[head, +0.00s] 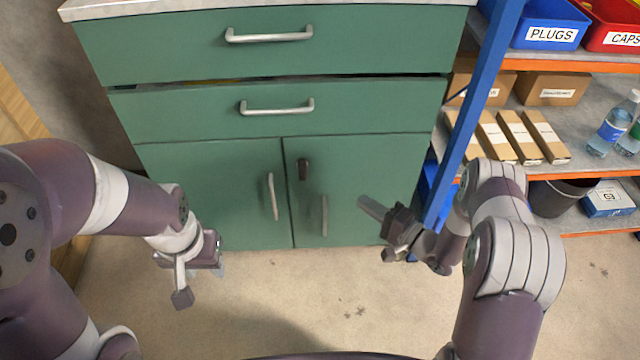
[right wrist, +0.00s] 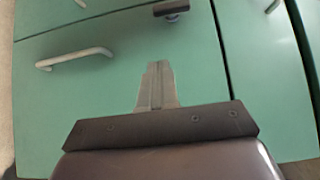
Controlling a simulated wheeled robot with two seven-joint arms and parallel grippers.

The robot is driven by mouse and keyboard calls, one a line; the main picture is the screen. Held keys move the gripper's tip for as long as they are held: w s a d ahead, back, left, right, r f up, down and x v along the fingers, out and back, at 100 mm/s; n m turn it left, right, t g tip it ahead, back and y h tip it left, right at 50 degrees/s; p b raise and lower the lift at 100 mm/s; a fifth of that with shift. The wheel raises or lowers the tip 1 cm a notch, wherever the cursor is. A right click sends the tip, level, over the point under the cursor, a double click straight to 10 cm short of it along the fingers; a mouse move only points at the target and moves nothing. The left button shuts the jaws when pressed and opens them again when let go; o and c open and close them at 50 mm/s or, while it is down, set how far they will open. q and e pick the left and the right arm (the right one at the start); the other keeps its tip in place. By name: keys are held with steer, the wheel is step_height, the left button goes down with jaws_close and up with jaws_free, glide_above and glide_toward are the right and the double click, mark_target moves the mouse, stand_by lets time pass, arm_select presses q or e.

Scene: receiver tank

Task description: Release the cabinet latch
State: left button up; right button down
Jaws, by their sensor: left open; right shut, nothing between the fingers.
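The green cabinet (head: 215,160) stands ahead with its two lower doors closed. A small dark latch (head: 303,169) sits high on the right door, near the seam between the doors. It also shows at the top edge of the right wrist view (right wrist: 172,8), apart from my fingers. The right door's handle (head: 324,216) is below it, and the left door's handle (head: 272,196) is across the seam. My right gripper (head: 374,208) is shut and empty, in front and to the right of the right door. My left gripper (head: 203,283) is open and empty, low before the left door.
The upper drawer (head: 270,35) is above a lower drawer (head: 275,108), which has a dark gap along its top edge. A blue shelf post (head: 478,110) stands close to my right arm. Shelves at right hold boxes, bins and bottles. The floor (head: 350,290) before the cabinet is clear.

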steer(key=shift+w, duration=0.1)
arm_select(q)
step_height(320, 180, down, 6)
steer(key=b, duration=0.5)
steer(key=shift+b, duration=0.4)
arm_select(e)
steer(key=x, duration=0.4)
steer(key=s+a+x, duration=0.1)
steer(key=x, duration=0.3)
steer(key=s+a+x, duration=0.1)
steer(key=x, duration=0.4)
